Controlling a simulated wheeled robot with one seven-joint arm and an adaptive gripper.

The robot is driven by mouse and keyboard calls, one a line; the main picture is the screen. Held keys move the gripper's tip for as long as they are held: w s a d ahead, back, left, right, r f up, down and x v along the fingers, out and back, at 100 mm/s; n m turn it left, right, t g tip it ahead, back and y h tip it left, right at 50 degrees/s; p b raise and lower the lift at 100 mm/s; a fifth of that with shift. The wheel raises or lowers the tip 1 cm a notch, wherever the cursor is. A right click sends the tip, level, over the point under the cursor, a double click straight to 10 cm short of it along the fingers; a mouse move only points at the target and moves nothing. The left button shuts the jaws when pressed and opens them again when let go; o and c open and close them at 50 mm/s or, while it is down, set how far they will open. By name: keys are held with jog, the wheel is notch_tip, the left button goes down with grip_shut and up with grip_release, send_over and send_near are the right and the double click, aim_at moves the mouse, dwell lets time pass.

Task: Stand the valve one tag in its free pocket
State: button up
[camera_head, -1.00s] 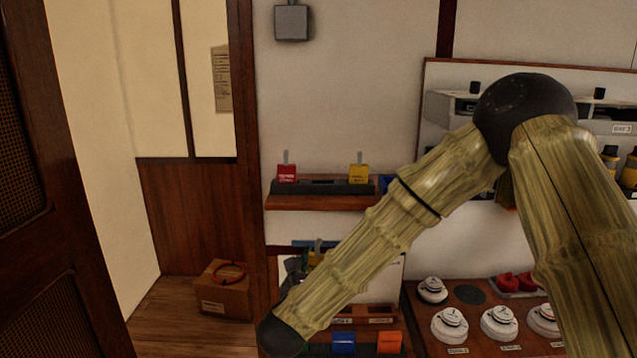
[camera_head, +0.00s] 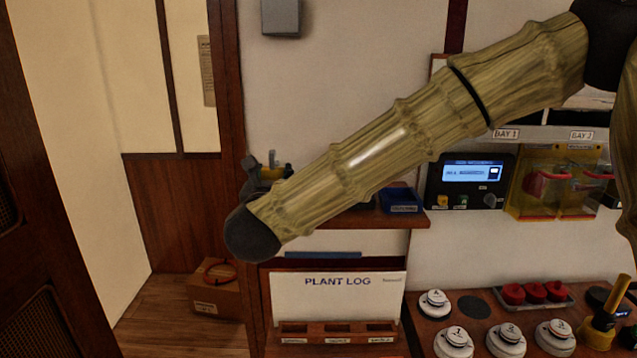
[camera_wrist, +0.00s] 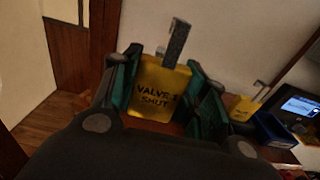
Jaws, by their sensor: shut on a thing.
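The valve one tag (camera_wrist: 158,88) is a yellow block marked "VALVE 1 SHUT" with a grey upright strip on top. My gripper (camera_wrist: 160,95) is shut on it, one green-padded finger on each side; the tag looks slightly tilted in the wrist view. In the head view my gripper (camera_head: 255,178) is at the left end of the upper wall shelf, mostly behind my arm, with a bit of yellow showing. A second yellow tag (camera_wrist: 244,108) stands to the right in the wrist view. The shelf's tag holder and pockets are hidden by my arm and gripper.
A blue bin (camera_head: 401,201) sits at the shelf's right end. Below hangs the plant log board (camera_head: 338,300) with a wooden rack (camera_head: 337,332). A lit display (camera_head: 470,175) is to the right. A cardboard box (camera_head: 217,295) is on the floor at left.

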jog(key=w+d+p, duration=0.1)
jog(key=w+d, duration=0.1)
jog(key=d, duration=0.1)
jog(key=w+d+p, duration=0.2)
jog(key=w+d, duration=0.1)
jog(key=w+d+f+p, duration=0.1)
jog(key=w+d+p, duration=0.1)
jog(key=d, duration=0.1)
jog(key=shift+w, duration=0.25)
notch_tip(320, 180, down, 2)
jog(key=shift+f+p, duration=0.15)
jog(key=shift+p, duration=1.1)
jog(key=shift+w+f, duration=0.1)
jog(key=shift+f, duration=0.55)
jog(key=shift+d, duration=0.1)
jog(key=shift+f, duration=0.25)
jog(key=o, duration=1)
jog(key=shift+f, duration=0.1)
